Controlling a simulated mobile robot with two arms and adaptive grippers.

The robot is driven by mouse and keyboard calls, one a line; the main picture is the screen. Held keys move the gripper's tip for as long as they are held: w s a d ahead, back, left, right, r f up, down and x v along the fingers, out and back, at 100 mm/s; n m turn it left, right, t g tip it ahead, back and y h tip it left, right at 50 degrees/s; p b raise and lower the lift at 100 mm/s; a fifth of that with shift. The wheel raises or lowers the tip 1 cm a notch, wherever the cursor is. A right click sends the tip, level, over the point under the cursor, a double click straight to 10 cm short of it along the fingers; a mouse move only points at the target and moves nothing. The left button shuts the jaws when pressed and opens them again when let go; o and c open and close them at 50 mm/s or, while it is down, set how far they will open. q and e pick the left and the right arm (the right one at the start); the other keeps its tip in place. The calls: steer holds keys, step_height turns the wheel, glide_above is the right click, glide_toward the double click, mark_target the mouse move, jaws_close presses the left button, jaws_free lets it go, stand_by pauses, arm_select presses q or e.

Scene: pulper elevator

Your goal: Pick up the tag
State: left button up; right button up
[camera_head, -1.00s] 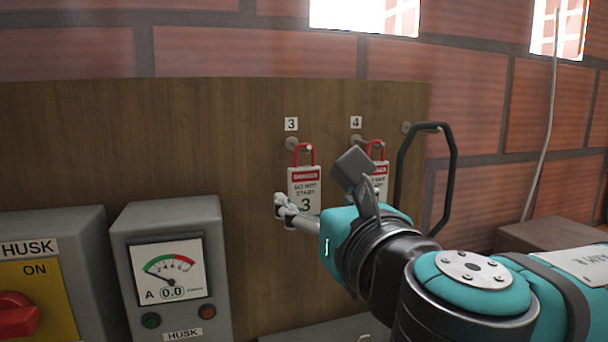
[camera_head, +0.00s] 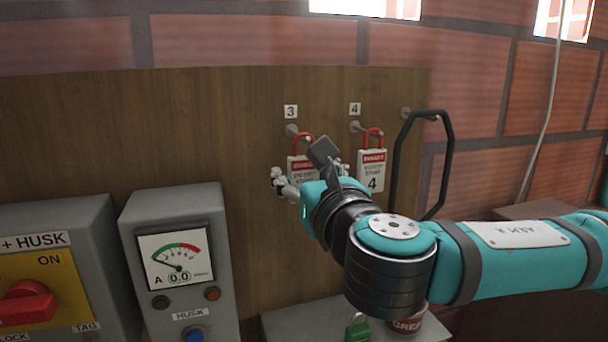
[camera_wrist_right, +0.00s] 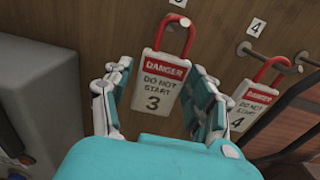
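Tag 3 (camera_head: 300,165), a white and red "DANGER DO NOT START" tag with a red shackle, hangs on a peg under label 3 on the wooden board. It also shows in the right wrist view (camera_wrist_right: 158,85), between the two fingers. My right gripper (camera_head: 308,172) is open around the tag, one finger on each side, with gaps showing; its body hides the tag's lower part in the head view. Tag 4 (camera_head: 371,168) hangs on the peg to the right and also shows in the right wrist view (camera_wrist_right: 252,100). My left gripper is not in view.
A black handle-shaped loop (camera_head: 398,165) hangs right of tag 4. A grey meter box (camera_head: 180,235) and a switch box with a red knob (camera_head: 30,300) stand at left. A green padlock (camera_head: 358,328) and a grease can (camera_head: 407,326) sit on a shelf below.

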steer(key=shift+w, duration=0.1)
steer(key=c, duration=0.7)
steer(key=shift+c, duration=0.2)
steer(key=shift+r, duration=0.1)
